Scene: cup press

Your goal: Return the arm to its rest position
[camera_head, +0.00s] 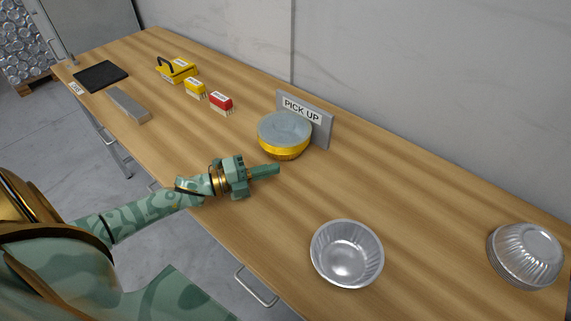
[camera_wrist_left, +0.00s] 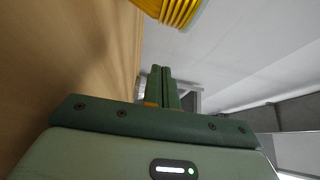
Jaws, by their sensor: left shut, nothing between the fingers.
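My left arm comes in from the left in the head view. Its green gripper (camera_head: 265,170) is over the front part of the wooden table (camera_head: 190,150). In the left wrist view the two fingers (camera_wrist_left: 161,88) lie together, shut with nothing between them. A round yellow-sided holder with a grey top (camera_head: 285,134) stands just beyond the fingertips, apart from them. Its ribbed yellow side (camera_wrist_left: 178,10) shows at the top of the wrist view. My right gripper is not in view.
A "PICK UP" sign (camera_head: 303,112) stands behind the round holder. A silver fluted bowl (camera_head: 346,254) sits front right, and stacked upturned bowls (camera_head: 527,255) at the far right. Red (camera_head: 221,102) and yellow (camera_head: 195,88) boxes, a yellow caddy (camera_head: 178,70), a grey bar (camera_head: 128,104) and a black mat (camera_head: 101,76) lie left.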

